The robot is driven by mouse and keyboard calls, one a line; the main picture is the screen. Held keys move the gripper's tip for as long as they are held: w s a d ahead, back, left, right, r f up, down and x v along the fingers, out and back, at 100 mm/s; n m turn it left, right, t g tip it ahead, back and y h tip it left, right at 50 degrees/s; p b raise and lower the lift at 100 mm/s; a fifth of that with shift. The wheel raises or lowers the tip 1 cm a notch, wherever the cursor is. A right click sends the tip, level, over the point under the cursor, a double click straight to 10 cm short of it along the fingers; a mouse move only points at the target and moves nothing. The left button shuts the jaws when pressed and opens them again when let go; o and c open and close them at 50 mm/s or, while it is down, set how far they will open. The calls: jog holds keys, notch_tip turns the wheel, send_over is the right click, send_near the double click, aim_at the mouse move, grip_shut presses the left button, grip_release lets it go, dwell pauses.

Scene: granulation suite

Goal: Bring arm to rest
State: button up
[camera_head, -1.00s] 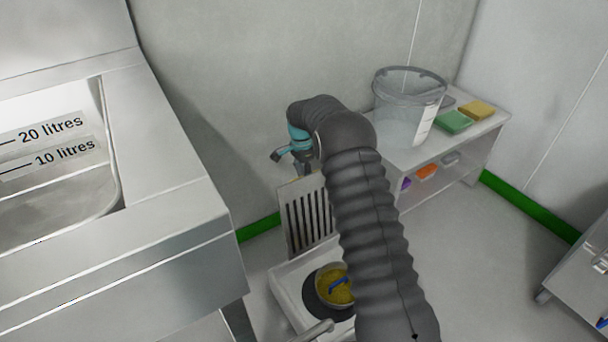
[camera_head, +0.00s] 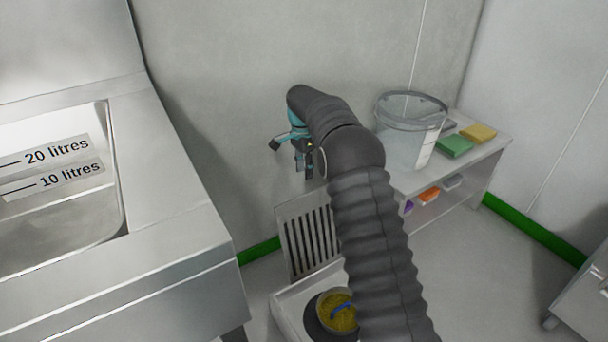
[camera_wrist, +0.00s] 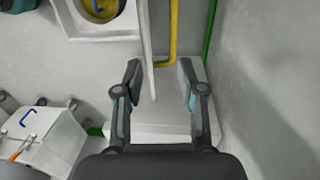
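My gripper (camera_wrist: 160,85) is open in the wrist view, with its two fingers well apart and nothing between them. In the head view my gripper (camera_head: 304,172) points down at the end of my dark sleeved arm, in front of the grey wall and above the slotted panel. Part of the gripper is hidden behind the arm's bend in that view.
A steel sink (camera_head: 150,180) with litre marks stands at left. A white unit with a round yellow-filled pan (camera_head: 338,312) is below my arm. A clear bucket (camera_head: 404,150), green sponge (camera_head: 454,147) and yellow sponge (camera_head: 478,132) stand on a bench (camera_head: 490,150) at right.

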dwell(0.3)
jog(key=s+d+f+n, duration=0.1)
jog(key=s+f+n, duration=0.3)
jog(key=s+n, duration=0.25)
jog(key=s+d+r+n+t, duration=0.2)
jog(key=s+r, duration=0.5)
jog(key=s, duration=0.6)
jog(key=s+d+r+n+t, duration=0.1)
jog(key=s+d+r, duration=0.3)
jog(key=s, duration=1)
jog(key=s+d+r+n+t, duration=0.2)
jog(key=s+d+r+t, duration=0.1)
jog(key=s+r, duration=0.6)
jog(key=shift+s+d+r+n, duration=0.35)
jog(key=shift+s+d, duration=0.25)
jog(key=shift+s, duration=1.65)
